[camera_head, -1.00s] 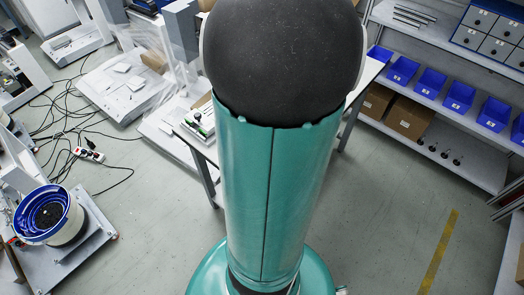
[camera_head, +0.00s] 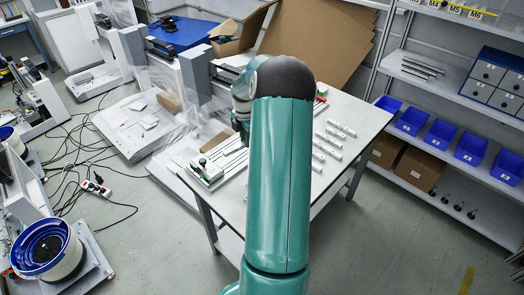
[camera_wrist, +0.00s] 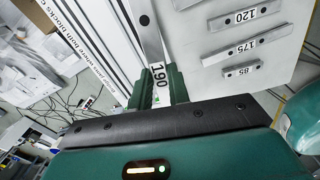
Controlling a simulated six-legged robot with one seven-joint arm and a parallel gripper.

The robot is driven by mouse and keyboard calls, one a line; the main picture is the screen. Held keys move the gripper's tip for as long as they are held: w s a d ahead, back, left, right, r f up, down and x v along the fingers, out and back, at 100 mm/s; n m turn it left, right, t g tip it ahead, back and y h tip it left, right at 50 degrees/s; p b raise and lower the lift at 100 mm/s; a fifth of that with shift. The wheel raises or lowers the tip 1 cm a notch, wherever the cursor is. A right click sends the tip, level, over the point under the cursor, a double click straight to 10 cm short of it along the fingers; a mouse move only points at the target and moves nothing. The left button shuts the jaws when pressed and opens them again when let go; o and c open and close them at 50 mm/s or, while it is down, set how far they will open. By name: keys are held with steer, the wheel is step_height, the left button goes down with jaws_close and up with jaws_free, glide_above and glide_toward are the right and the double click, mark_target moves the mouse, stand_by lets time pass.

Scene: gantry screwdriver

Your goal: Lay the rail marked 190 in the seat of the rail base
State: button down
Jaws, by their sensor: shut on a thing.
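The rail marked 190 (camera_wrist: 150,35) is a grey metal bar with dark holes. It lies between the green fingers of my gripper (camera_wrist: 163,88), which is shut on it near its label. In the wrist view, a long pale base with parallel strips and printed text (camera_wrist: 72,30) lies to the left of the held rail. In the head view, the rail base (camera_head: 228,158) shows on the table, partly behind my arm. My gripper and the held rail are hidden there. I cannot tell whether the rail touches anything underneath.
Rails marked 120 (camera_wrist: 238,17), 175 (camera_wrist: 247,50) and 85 (camera_wrist: 243,71) lie to the right on the white table (camera_head: 360,115). A block with green parts (camera_head: 206,170) stands at the table's left end. Shelves with blue bins (camera_head: 440,134) stand at right.

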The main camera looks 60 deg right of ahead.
mark_target(242, 157)
steer(key=shift+n, duration=0.8)
steer(key=w+f, duration=0.1)
steer(key=w+d+f, duration=0.1)
steer(key=w+f, duration=0.1)
steer(key=shift+w+d+f, duration=0.1)
steer(key=shift+f, duration=2.3)
steer(key=shift+f, duration=0.6)
steer(key=c, duration=1.3)
jaws_free()
steer(key=shift+o, duration=0.2)
step_height(242, 157, up, 14)
